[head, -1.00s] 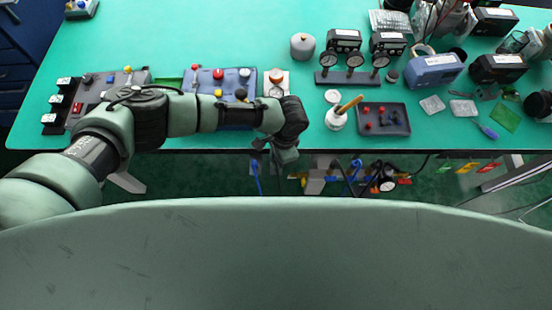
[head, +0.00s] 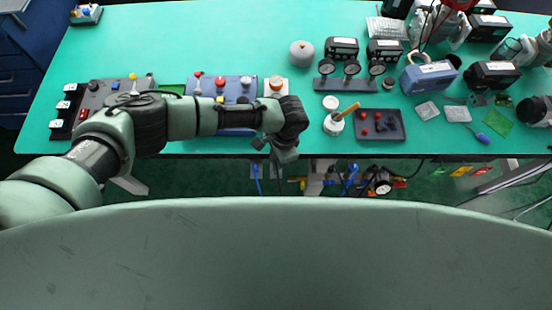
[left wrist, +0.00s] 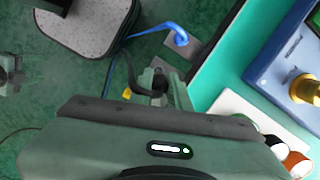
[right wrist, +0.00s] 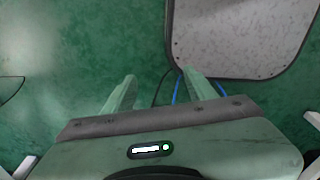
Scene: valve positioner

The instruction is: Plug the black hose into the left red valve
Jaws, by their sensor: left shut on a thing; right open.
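My left gripper (head: 284,152) is just off the front edge of the table. In the left wrist view its fingers (left wrist: 160,84) are shut on the black hose (left wrist: 129,72), which curves away beside them; the gripped end is mostly hidden. On the table behind my left arm, a blue panel (head: 240,97) carries several small knobs, one of them red (head: 220,81). I cannot tell for certain which part is the left red valve. My right gripper (left wrist: 16,76) is small at the left wrist view's edge; in the right wrist view its fingers (right wrist: 158,92) are apart and empty.
Blue hoses (head: 257,178) hang below the table's front edge. A grey panel (head: 115,92) stands left of the blue one. A gauge rack (head: 350,82), a white pot with a brush (head: 333,125) and a dark tray (head: 393,133) stand to the right. The table's back middle is clear.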

